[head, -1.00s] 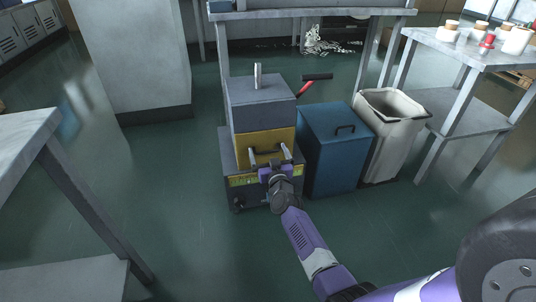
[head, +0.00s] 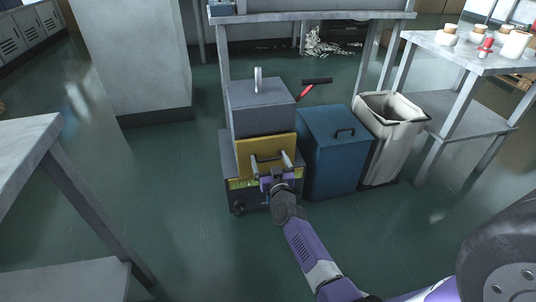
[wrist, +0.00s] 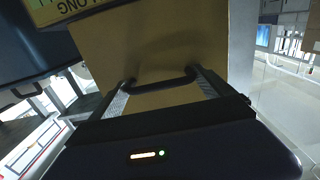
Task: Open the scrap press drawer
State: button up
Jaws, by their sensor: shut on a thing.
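The scrap press (head: 262,103) stands on the floor in the head view, with a grey upper block on a dark base. Its yellow drawer (head: 246,146) is below the grey block, with its front standing slightly out from the body. My gripper (head: 270,160) is at the drawer front, with one finger at each end of the dark handle. In the wrist view the handle (wrist: 160,83) spans between the fingertips against the yellow front, and my gripper (wrist: 160,88) is shut on it. The drawer's inside is hidden.
A blue lidded bin (head: 333,155) stands close to the press on the right, with an open white bin (head: 398,117) beyond it. A metal table (head: 30,140) is at the left. The green floor in front of the press is clear.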

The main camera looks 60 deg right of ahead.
jog(key=p+v, duration=0.8)
jog(key=v, duration=1)
jog(key=shift+s, duration=0.25)
jog(key=shift+d, duration=0.15)
jog(key=o, duration=1.8)
jog(key=p+v, duration=0.2)
jog(key=v, duration=0.5)
jog(key=shift+s+a, duration=0.1)
jog(key=shift+a, duration=0.35)
jog(key=shift+f, duration=0.1)
